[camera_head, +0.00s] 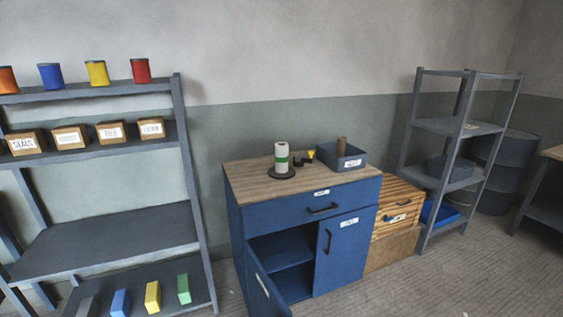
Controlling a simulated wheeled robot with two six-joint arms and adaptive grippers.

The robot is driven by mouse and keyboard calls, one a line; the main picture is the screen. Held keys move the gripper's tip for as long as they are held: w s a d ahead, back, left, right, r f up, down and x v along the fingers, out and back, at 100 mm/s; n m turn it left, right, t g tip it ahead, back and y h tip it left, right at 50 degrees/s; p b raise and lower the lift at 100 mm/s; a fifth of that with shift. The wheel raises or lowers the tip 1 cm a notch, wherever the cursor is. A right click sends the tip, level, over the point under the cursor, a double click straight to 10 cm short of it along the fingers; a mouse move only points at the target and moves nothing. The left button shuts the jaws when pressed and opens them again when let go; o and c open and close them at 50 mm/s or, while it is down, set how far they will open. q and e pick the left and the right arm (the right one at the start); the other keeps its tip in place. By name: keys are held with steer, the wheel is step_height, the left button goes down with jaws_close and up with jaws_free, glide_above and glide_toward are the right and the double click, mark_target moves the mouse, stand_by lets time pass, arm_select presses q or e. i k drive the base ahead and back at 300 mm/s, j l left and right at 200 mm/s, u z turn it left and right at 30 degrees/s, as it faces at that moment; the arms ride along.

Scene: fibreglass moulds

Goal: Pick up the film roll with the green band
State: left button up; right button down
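The film roll (282,150) is white with a green band (282,159) around its lower part. It stands upright on a dark round base (282,174) on the wooden top of the blue cabinet (246,178). Neither of my grippers shows in the head view.
Small black and yellow items and a grey bin (349,160) holding a brown cylinder stand right of the roll. The cabinet's left door (263,285) hangs open. Shelving with cans and labelled boxes (70,137) is at left; a grey rack (452,125) and wooden crates (396,222) are at right.

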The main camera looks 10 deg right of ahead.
mark_target(280, 149)
steer(key=i+j, duration=2.05)
